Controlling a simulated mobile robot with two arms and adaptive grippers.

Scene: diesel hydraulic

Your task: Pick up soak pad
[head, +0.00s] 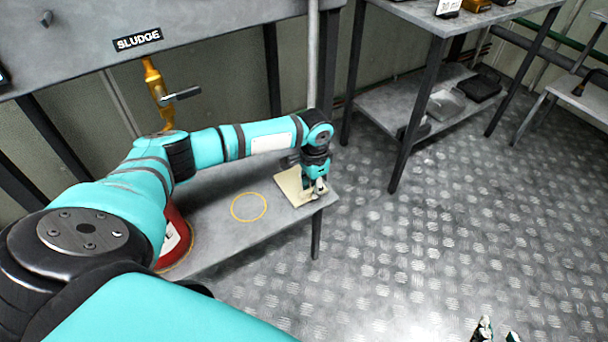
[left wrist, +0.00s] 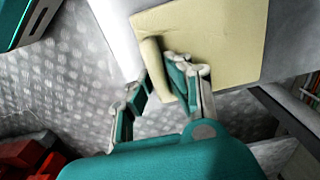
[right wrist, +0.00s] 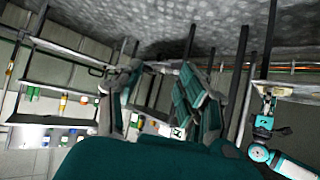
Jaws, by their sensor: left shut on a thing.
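The soak pad (head: 290,183) is a flat cream square at the right end of the low grey bench (head: 215,220). It also fills the upper middle of the left wrist view (left wrist: 225,35), with a raised fold near the fingers. My left gripper (head: 318,188) is at the pad's edge by the bench corner, pointing down, and is shut on the pad; the fingers (left wrist: 160,85) hide part of the held edge. My right gripper (head: 496,334) is only just in view at the bottom right. In the right wrist view its fingers (right wrist: 160,95) are apart and empty.
A yellow ring (head: 249,220) is marked on the bench, left of the pad. A red container (head: 175,235) stands at the bench's left, partly behind my arm. A yellow valve (head: 155,85) hangs below the SLUDGE sign. A shelved table (head: 400,105) stands behind; the patterned floor at right is open.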

